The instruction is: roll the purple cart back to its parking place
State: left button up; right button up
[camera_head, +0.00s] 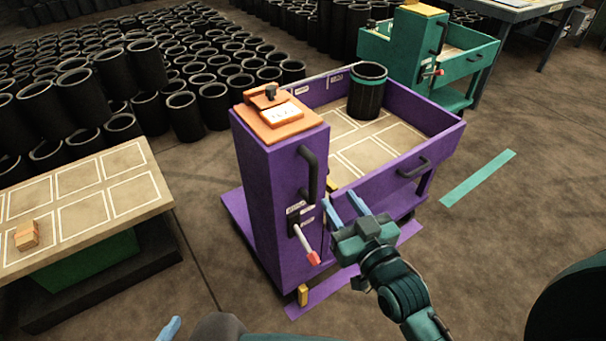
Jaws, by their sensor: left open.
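The purple cart (268,200) stands upright in the middle, with a black vertical handle (308,172) and a red-tipped lever (306,245) on its column. Its tray holds one black sleeve with a teal band (367,92). A purple floor strip (322,288) runs along the cart's near side, partly hidden by my arm. My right gripper (343,204) is in front of the cart's near side, right of the lever, fingers apart with nothing seen between them. My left gripper (171,328) shows only as a blue fingertip at the bottom edge, away from the cart.
A table with marked squares (100,205) and a small wooden block (27,235) stands at left. Many black sleeves (185,115) fill the floor behind. A teal cart (400,50) stands at the back right, near a teal floor strip (478,179).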

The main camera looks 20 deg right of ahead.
aim_at(315, 177)
jog(key=w+f+b, duration=0.1)
jog(key=w, duration=0.3)
jog(key=w+a+f, duration=0.1)
jog(key=w, duration=0.3)
jog(key=w+a+f+b, duration=0.1)
jog(key=w, duration=0.3)
jog(key=shift+w+f+b, duration=0.1)
jog(key=shift+w+b, duration=0.2)
jog(key=shift+w, duration=0.1)
jog(key=shift+c, duration=0.6)
grip_shut()
